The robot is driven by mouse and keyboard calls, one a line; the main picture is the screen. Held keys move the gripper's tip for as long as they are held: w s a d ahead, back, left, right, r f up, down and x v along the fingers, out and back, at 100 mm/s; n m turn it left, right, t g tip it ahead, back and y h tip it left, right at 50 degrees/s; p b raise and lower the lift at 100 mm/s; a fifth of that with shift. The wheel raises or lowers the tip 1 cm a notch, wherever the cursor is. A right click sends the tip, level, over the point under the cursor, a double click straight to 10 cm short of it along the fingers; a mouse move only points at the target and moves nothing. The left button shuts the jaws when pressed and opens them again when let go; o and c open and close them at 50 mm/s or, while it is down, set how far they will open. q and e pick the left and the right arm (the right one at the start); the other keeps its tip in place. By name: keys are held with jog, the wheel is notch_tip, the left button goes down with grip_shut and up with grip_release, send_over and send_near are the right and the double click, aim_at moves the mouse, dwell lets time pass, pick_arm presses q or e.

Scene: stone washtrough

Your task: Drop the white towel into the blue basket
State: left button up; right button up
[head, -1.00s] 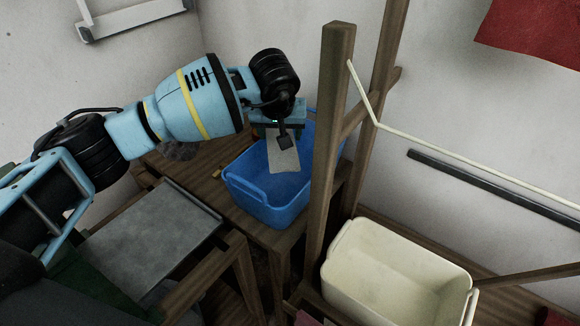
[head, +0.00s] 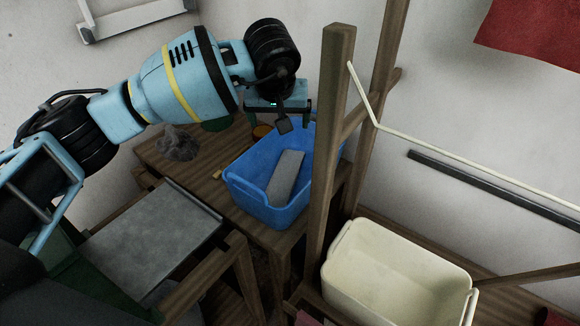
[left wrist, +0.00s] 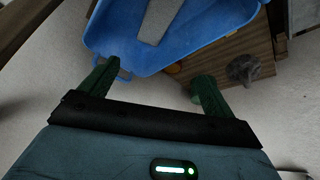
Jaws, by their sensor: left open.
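The white towel (head: 286,174) looks greyish and lies as a flat strip inside the blue basket (head: 262,209), resting against its floor. The basket stands on a wooden table. My left gripper (head: 280,118) is above the back edge of the basket, open and empty. In the left wrist view the two green fingers of the left gripper (left wrist: 155,85) are spread apart, with the towel (left wrist: 159,20) beyond them in the basket (left wrist: 122,50). My right gripper is not in view.
A grey crumpled cloth (head: 178,145) lies on the wooden table (head: 205,180) left of the basket. A wooden post (head: 330,130) stands right of the basket. A cream tub (head: 395,275) is at the lower right. A grey slab (head: 150,235) lies at the lower left.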

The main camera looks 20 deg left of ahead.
pick_arm(q)
jog(key=shift+v, duration=0.85)
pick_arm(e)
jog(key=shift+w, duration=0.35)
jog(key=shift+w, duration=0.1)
